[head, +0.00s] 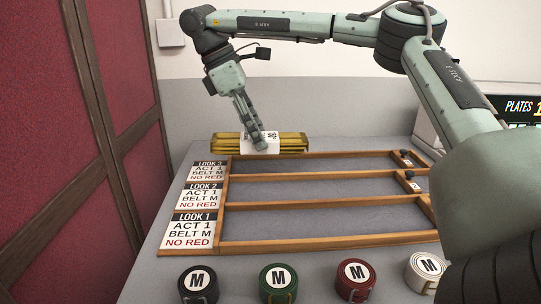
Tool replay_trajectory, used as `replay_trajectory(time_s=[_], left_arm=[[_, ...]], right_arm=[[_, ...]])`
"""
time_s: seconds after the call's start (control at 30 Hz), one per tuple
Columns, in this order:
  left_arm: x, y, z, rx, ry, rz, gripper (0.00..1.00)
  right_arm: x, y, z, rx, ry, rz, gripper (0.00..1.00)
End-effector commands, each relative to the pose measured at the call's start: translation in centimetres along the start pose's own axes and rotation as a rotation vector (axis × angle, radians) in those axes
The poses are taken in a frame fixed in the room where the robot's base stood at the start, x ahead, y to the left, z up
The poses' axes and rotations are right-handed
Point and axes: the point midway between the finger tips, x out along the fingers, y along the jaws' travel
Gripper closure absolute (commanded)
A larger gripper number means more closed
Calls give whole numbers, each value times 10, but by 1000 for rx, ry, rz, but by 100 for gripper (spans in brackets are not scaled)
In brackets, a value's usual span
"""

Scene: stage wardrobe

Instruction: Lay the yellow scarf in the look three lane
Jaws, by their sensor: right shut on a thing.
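The yellow scarf (292,143) is a folded, dark-striped bundle with a white tag. It shows at the far side of the lane board, overlapping the back rail in the head view. My right gripper (260,146) points down and is shut on the scarf; its fingers cover part of the tag. I cannot tell whether the scarf touches anything below. The look three lane (310,168) is the farthest lane, marked by a LOOK 3 card (210,170) at its left end. Its visible floor is bare. My left gripper is not in view.
The look two lane (310,190) and look one lane (310,222) lie nearer, between wooden rails. Rolled belts in black (198,284), green (279,284), red (355,280) and white (426,275) sit in front. My right arm hides the right side. A display (515,108) stands at right.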

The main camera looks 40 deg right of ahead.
Motion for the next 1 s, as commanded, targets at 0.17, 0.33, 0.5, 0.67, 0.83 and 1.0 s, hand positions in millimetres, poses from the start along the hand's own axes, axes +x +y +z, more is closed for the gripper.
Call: replay_trajectory(time_s=[0.17, 0.33, 0.5, 0.67, 0.83, 1.0], left_arm=[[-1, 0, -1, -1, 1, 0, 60], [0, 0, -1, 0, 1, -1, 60], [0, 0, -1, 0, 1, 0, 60], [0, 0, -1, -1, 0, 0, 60], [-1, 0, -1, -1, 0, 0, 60], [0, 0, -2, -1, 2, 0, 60]], right_arm=[[33, 35, 10, 1, 0, -6, 84], [51, 56, 16, 0, 1, -2, 84], [60, 61, 16, -3, -1, -1, 84], [81, 61, 7, -4, -1, -3, 84], [92, 61, 2, -2, 0, 0, 84], [92, 61, 1, -1, 1, 1, 84]])
